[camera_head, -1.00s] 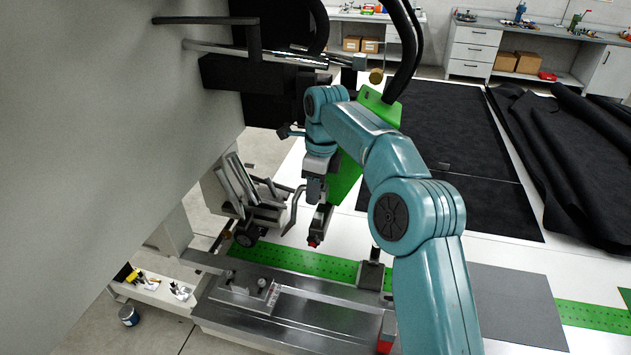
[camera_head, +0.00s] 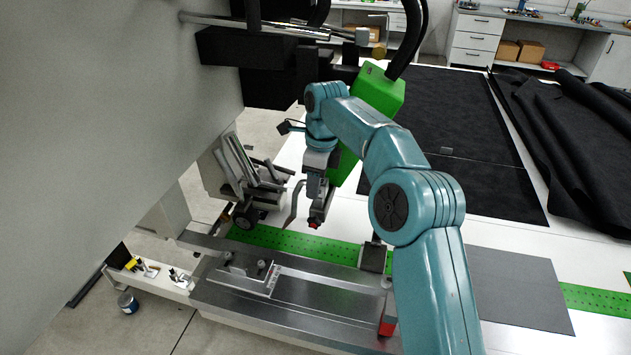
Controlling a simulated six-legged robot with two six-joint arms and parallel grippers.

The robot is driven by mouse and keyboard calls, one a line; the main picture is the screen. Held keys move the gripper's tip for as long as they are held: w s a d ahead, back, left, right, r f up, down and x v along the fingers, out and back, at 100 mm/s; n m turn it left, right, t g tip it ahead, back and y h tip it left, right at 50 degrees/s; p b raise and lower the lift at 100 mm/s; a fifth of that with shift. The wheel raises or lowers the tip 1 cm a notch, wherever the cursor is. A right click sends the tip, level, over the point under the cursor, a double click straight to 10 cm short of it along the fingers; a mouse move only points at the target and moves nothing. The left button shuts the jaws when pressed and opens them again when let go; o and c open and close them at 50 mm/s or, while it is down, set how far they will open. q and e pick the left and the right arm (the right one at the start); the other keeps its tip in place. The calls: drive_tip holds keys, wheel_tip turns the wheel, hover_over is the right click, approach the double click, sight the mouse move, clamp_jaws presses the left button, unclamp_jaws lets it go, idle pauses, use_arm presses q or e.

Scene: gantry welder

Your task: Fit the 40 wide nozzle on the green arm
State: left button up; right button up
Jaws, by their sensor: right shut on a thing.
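My right arm comes in from the lower right and bends down in front of the green arm (camera_head: 380,91). The green arm is a bright green body with black hoses on top; my wrist and forearm hide part of it. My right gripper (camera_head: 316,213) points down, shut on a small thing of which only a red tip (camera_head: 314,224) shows. I cannot tell whether this is the 40 wide nozzle. It is left of the green arm's lower part, above the white table, apparently apart from it. My left gripper is not in view.
A steel bench (camera_head: 310,312) with a clamped plate lies below, and a green perforated strip (camera_head: 300,243) runs behind it. A large grey panel (camera_head: 90,150) fills the left. A wheeled grey frame (camera_head: 245,180) stands left of my gripper. Black sheets (camera_head: 470,150) cover the table at right.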

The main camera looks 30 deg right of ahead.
drive_tip(key=shift+w+f, duration=0.1)
drive_tip(key=shift+w, duration=0.2)
drive_tip(key=shift+s+p, duration=0.15)
drive_tip(key=shift+p, duration=0.25)
drive_tip(key=shift+w, duration=0.25)
drive_tip(key=shift+s, duration=0.2)
drive_tip(key=shift+w, duration=0.1)
idle(0.5)
drive_tip(key=shift+f, duration=0.3)
